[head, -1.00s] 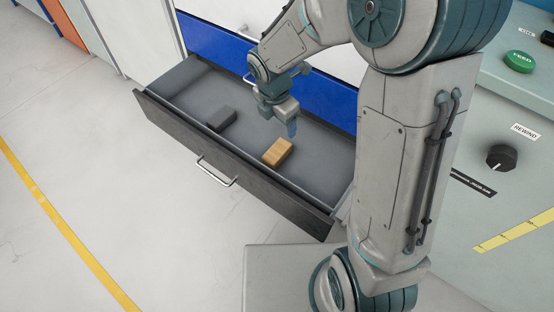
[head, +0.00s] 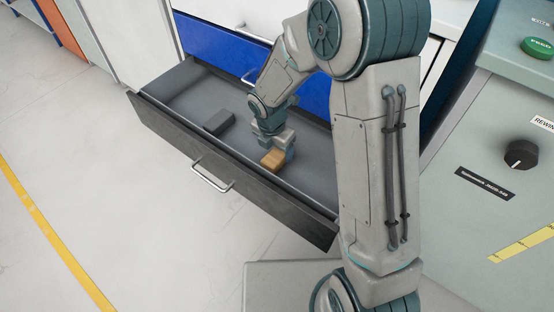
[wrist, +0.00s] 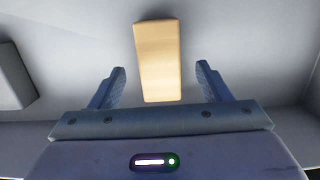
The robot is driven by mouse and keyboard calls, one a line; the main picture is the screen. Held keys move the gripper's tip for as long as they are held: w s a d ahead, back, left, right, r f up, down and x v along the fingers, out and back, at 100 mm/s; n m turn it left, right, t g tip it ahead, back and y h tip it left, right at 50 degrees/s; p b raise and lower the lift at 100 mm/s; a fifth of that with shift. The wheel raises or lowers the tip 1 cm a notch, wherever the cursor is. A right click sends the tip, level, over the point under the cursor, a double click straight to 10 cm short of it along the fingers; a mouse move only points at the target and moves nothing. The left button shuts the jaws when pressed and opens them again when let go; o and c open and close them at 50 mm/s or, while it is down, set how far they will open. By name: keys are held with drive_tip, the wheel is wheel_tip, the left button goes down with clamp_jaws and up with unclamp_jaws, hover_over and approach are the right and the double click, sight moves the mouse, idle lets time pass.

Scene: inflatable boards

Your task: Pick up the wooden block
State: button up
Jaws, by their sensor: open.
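The wooden block (head: 272,160) is light brown and lies in the open dark drawer (head: 180,138). In the wrist view the block (wrist: 158,60) stands out beyond my fingertips, lined up between the two fingers, with a gap on both sides. My gripper (wrist: 159,82) is open and empty. In the head view my gripper (head: 278,150) is low in the drawer, right at the block and partly covering it. Whether it touches the block cannot be told.
A dark grey block (head: 219,122) lies to the left in the same drawer; it also shows at the left of the wrist view (wrist: 14,78). The drawer's front wall with a metal handle (head: 212,178) stands nearby. A blue drawer front (head: 225,47) is behind.

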sight(277, 154)
drive_tip(key=f, duration=0.1)
drive_tip(key=f+b, duration=0.1)
drive_tip(key=f, duration=0.1)
drive_tip(key=f+b, duration=0.1)
drive_tip(key=shift+w+d+f, duration=0.15)
drive_tip(key=shift+w, duration=0.1)
drive_tip(key=c, duration=1.1)
